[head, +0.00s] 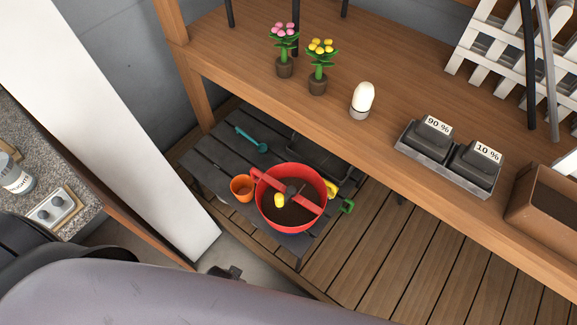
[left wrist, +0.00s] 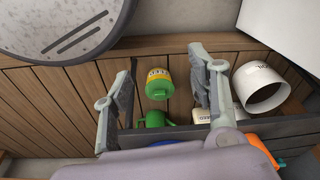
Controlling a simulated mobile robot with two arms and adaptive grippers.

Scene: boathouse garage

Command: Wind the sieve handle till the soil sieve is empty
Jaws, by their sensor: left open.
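The soil sieve (head: 267,214) is a round red tub on a low dark slatted table. A red bar crosses its top, with a dark hub in the middle. The sieve handle's yellow knob (head: 279,200) sits over the tub, towards its left side. Dark soil (head: 288,215) still shows inside. My left gripper (left wrist: 158,75) shows in the left wrist view, its two grey fingers spread and empty. It is not near the sieve as far as that view shows. My right gripper is not in view.
An orange pot (head: 242,188) and a teal scoop (head: 252,140) are beside the sieve. A wooden shelf (head: 330,110) overhangs behind. The left wrist view shows a yellow-green can (left wrist: 159,84), a green can (left wrist: 154,118) and a white container (left wrist: 262,86).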

